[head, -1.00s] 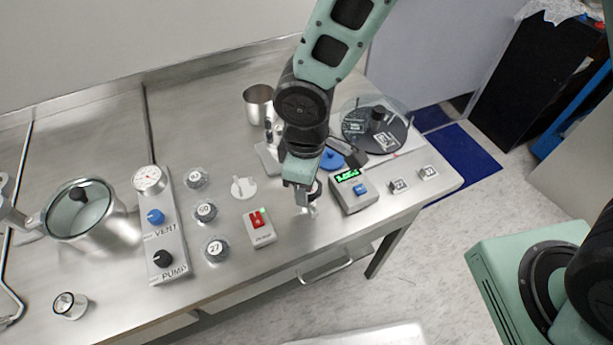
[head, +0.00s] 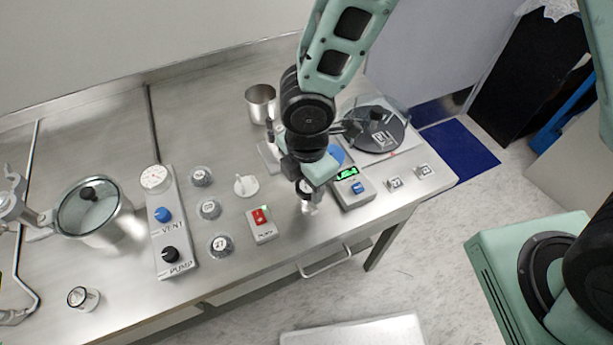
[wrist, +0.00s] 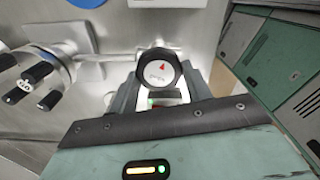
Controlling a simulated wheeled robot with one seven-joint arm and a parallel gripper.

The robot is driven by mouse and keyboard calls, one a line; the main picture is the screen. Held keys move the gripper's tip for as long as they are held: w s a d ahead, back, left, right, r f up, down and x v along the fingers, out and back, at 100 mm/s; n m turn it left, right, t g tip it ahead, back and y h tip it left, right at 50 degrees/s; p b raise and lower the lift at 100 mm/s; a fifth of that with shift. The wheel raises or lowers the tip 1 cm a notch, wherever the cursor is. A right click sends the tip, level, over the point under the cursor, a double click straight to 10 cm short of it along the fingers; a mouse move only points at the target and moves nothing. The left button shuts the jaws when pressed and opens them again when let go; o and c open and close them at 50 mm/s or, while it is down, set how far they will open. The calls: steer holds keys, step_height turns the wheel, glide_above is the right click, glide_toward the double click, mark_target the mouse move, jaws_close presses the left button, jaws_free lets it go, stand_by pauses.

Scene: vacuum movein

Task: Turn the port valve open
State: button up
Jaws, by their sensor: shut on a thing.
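A round knob (wrist: 160,70) with a black rim, a white face and a red pointer sits between my fingers in the wrist view. It looks like the port valve, but its lettering is too small to read. My gripper (wrist: 158,92) is shut on this knob. In the head view my gripper (head: 309,203) points down near the table's front edge, left of the box with the green display. There it hides most of the knob, and a bit of shiny metal shows below the fingers.
Left in the wrist view is a metal fitting with black handles (wrist: 38,86). The head view shows a red switch box (head: 261,225) left of my gripper, the green-display box (head: 352,187) close on its right, and a vent and pump panel (head: 170,225) farther left.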

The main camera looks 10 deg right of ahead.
mark_target(307, 187)
steer(key=shift+n+p, duration=0.35)
steer(key=shift+n, duration=0.85)
steer(key=o, duration=1)
steer(key=shift+c, duration=0.2)
steer(key=shift+r, duration=0.1)
step_height(307, 187, up, 17)
steer(key=p, duration=0.2)
steer(key=shift+r, duration=0.15)
